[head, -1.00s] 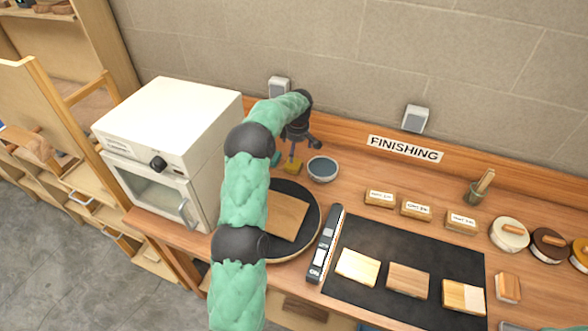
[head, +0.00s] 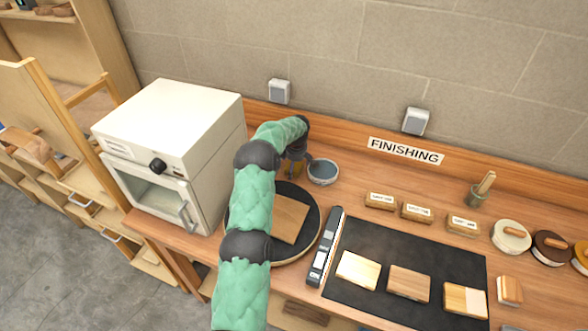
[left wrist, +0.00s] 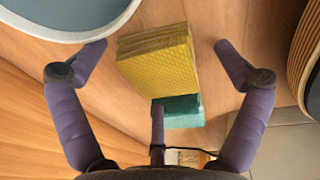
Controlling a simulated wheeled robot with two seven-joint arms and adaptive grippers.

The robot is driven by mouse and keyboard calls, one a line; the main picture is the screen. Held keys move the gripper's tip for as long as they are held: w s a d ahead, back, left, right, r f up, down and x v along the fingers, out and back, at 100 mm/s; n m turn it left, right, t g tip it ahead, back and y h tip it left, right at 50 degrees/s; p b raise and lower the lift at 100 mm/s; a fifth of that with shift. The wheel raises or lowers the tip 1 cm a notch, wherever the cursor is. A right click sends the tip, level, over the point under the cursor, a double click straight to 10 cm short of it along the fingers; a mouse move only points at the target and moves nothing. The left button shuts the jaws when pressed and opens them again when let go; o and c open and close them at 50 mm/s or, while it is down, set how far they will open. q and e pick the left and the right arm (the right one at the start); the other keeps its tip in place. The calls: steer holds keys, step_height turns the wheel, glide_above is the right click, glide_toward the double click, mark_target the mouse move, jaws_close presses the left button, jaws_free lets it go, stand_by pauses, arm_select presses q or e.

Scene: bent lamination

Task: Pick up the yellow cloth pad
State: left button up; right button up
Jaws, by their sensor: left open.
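The yellow cloth pad (left wrist: 158,62) lies on the wooden bench in the left wrist view, between the spread fingers of my left gripper (left wrist: 158,50). The fingers stand apart on both sides of the pad, and none is clearly touching it. A teal pad (left wrist: 183,112) lies just behind it, partly hidden by a finger. In the head view my left gripper (head: 296,168) is low over the bench beside the grey bowl (head: 323,171). There my arm and gripper hide most of the yellow pad. My right gripper is not in view.
The bowl's rim (left wrist: 70,30) is close to the left finger in the wrist view. A round black turntable (head: 312,222) with a wooden board (head: 287,218) is in front. A white oven (head: 170,130) stands left. Bench space right of the bowl is partly free.

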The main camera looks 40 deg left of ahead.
arm_select(q)
steer(key=c, duration=1)
steer(key=shift+o, duration=0.2)
steer(key=shift+r, duration=0.75)
steer(key=s+d+r, duration=0.7)
steer(key=d+r, duration=0.4)
steer(key=shift+s+d+r, duration=0.25)
steer(key=shift+s+d, duration=0.05)
steer(key=shift+d, duration=0.1)
